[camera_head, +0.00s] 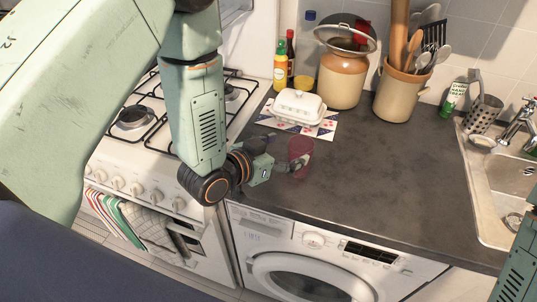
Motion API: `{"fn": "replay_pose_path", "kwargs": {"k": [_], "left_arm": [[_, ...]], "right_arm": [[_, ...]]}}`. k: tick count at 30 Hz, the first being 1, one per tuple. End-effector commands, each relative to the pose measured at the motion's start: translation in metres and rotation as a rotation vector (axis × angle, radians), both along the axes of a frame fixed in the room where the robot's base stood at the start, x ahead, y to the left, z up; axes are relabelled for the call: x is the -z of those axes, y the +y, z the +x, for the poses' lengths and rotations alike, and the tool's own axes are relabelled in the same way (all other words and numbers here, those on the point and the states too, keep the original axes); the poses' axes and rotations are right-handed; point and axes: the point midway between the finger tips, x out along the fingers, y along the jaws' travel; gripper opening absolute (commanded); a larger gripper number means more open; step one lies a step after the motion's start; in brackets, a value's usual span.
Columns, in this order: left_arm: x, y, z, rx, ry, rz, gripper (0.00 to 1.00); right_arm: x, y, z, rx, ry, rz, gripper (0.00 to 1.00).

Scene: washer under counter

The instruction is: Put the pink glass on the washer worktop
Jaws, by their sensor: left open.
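The pink glass (300,148) is see-through and upright. It appears to stand on the dark worktop (375,190) above the washer (310,272), towards the left front of that surface. My left gripper (296,165) is open and reaches in from the left at the glass. Its fingers overlap the glass in the picture; whether they touch it I cannot tell. The base of the glass is partly hard to see behind the fingers. My right gripper is out of view; only a piece of my right arm shows at the lower right edge.
A white butter dish (298,106) sits on a patterned mat (325,128) behind the glass. Bottles, a lidded jar (342,80) and a utensil crock (399,95) line the back. A gas stove (137,160) is left, a sink (490,195) right. The worktop's middle is clear.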

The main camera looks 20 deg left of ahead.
Motion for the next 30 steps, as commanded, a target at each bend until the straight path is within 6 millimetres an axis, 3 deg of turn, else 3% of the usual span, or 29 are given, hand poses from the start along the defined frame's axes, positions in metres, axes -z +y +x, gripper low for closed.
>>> {"fn": "replay_pose_path", "kwargs": {"k": [6, 12, 26, 30], "left_arm": [[-0.014, 0.017, -0.034, -0.005, 0.001, -0.005, 0.82], [-0.020, 0.024, -0.049, -0.003, 0.001, -0.001, 0.82], [-0.022, 0.026, -0.055, 0.001, -0.001, 0.000, 0.82], [-0.014, 0.026, -0.055, 0.004, -0.017, 0.026, 0.82]], "right_arm": [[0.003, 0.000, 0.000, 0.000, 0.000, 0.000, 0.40], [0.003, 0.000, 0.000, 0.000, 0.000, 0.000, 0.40], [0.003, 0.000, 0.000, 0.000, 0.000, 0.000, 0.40], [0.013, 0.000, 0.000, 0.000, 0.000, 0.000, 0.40]]}}
